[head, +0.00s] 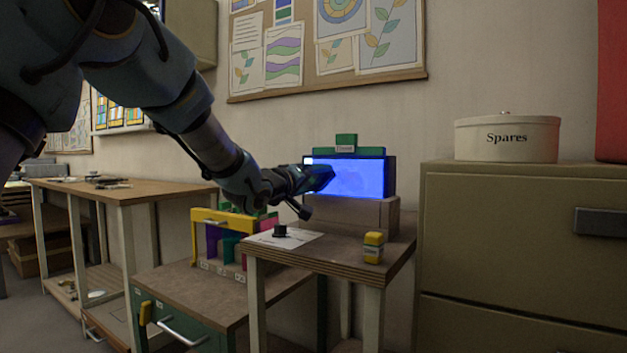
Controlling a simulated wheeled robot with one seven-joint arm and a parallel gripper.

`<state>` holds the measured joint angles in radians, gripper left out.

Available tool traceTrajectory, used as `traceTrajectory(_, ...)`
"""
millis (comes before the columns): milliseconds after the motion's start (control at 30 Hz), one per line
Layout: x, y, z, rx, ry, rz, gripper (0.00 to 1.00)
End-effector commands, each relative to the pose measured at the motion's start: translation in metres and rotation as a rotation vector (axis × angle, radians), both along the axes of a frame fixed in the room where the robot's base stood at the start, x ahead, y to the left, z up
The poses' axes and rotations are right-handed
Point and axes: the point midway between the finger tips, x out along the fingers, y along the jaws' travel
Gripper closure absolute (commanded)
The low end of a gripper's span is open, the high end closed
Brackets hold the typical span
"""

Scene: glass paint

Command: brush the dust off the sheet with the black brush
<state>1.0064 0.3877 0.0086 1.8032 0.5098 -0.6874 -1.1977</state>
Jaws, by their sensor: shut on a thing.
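The sheet (358,177) shows as a bright blue lit panel with paler smudged patches, upright in a dark frame on a wooden stand. My gripper (309,181) is at the left side of the panel. It is shut on a dark object, seemingly the black brush (323,177), which is tinted blue by the light and overlaps the panel's left edge. I cannot tell whether its tip touches the sheet. The fingers are small and dark, and partly hidden.
A yellow-and-dark block (373,247) stands at the table's right. A rack with a yellow bar (222,217) is at lower left. A cabinet (500,240) stands right.

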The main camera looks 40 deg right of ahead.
Motion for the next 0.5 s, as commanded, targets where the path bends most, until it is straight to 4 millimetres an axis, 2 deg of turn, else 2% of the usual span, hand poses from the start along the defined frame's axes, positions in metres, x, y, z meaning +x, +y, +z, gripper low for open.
traceTrajectory(300,0.0,-0.004,0.0,0.0,0.0,0.0,0.85)
traceTrajectory(500,-0.013,-0.007,-0.001,-0.002,0.001,-0.001,0.85)
